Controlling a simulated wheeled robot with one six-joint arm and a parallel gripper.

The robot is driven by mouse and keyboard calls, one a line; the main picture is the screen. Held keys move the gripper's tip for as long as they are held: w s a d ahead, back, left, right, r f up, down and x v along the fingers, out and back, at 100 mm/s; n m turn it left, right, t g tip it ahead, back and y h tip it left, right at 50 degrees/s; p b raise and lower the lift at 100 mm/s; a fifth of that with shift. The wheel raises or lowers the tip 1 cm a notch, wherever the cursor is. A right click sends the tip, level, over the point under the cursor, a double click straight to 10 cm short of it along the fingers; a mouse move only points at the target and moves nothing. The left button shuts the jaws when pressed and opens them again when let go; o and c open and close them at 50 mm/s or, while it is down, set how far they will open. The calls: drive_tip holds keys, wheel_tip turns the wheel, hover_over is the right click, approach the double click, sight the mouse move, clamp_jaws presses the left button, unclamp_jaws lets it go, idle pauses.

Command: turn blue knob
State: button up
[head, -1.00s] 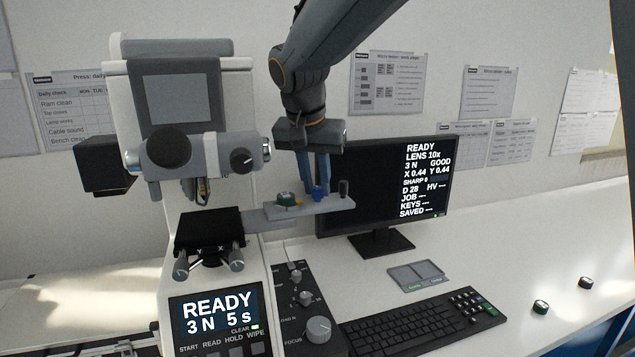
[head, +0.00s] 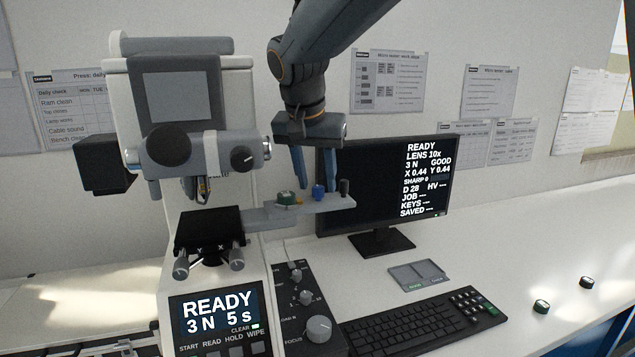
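The blue knob (head: 318,192) stands on a small grey shelf (head: 335,204) that juts right from the tester. My gripper (head: 317,178) points down from above, its two blue-grey fingers spread apart. The right finger comes down behind or beside the blue knob, and the left finger is to the left of it. I cannot tell whether a finger touches the knob.
The tester's stage (head: 209,229) is left of the shelf. A monitor (head: 378,190) stands close behind and right. A control panel (head: 312,310) and keyboard (head: 425,322) lie below. The table at right is mostly clear, with two small dark pieces (head: 541,306).

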drive_tip(key=b+v, duration=0.1)
drive_tip(key=v, duration=0.5)
drive_tip(key=shift+r, duration=0.4)
drive_tip(key=shift+s+a, duration=0.1)
drive_tip(key=shift+s, duration=0.05)
drive_tip(key=w+d+f+n+t+y+b, duration=0.1)
drive_tip(key=w+d+f+n+t+b, duration=0.15)
drive_tip(key=d+f+b, duration=0.4)
drive_tip(key=w+d+f+n+t+y+b, duration=0.1)
drive_tip(key=w+d+f+t+b, duration=0.2)
drive_tip(key=d+b, duration=0.55)
drive_tip(key=s+d+f+g+p, duration=0.1)
drive_tip(key=s+f+g+p, duration=0.3)
drive_tip(key=s+f+p, duration=0.3)
drive_tip(key=s+d+f+g+p, duration=0.2)
drive_tip(key=s+f+g+p, duration=0.3)
drive_tip(key=s+f, duration=0.9)
drive_tip(key=s+p, duration=0.2)
drive_tip(key=s, duration=0.2)
drive_tip(key=shift+d+f+h+p, duration=0.25)
drive_tip(key=shift+f+h+p, duration=0.05)
drive_tip(key=shift+p, duration=0.05)
